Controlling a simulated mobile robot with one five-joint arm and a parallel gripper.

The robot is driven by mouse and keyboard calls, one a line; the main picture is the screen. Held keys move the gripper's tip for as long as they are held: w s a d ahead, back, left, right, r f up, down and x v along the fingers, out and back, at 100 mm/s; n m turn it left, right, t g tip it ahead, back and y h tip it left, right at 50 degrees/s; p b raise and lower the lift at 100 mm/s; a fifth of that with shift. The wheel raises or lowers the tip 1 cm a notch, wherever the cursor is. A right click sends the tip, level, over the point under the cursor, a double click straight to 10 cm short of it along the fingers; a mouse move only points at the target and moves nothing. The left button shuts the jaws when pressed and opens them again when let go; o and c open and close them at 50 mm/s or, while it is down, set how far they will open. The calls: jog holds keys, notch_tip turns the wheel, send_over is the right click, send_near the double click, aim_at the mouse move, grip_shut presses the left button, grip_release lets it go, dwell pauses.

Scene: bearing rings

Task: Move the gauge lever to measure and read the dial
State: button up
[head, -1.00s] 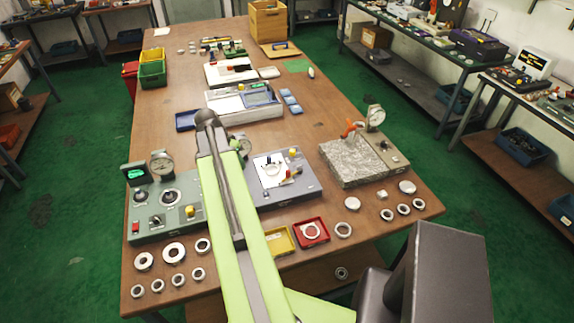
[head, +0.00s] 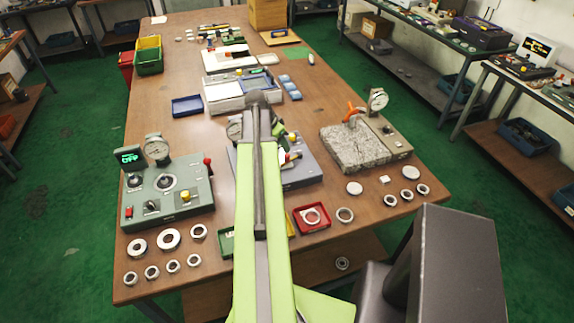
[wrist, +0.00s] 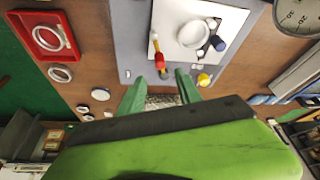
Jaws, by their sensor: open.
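The grey-blue gauge station (head: 305,172) stands mid-table, partly behind my arm. In the wrist view its base (wrist: 135,30) carries a white plate with a pale ring (wrist: 193,33) and a dark blue knob (wrist: 218,43). A small red-and-yellow lever (wrist: 160,60) lies at the plate's edge; its red end also shows in the head view (head: 291,157). My gripper (wrist: 160,76) is open and empty, its green fingers either side of the lever's line, just short of the red end. Contact cannot be told. The dial (wrist: 297,14) is cut off; its needle is unreadable.
A green control box (head: 168,197) with a dial and a display reading OFF stands left. A granite block (head: 352,148) with an orange-handled gauge stands right. A red tray (head: 311,218) holding a ring lies in front. Loose rings line the table's front edge.

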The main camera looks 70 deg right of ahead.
aim_at(288, 154)
jog(key=b+x, duration=0.7)
jog(key=x, duration=0.2)
jog(key=shift+f, duration=0.1)
grip_shut()
dwell(0.9)
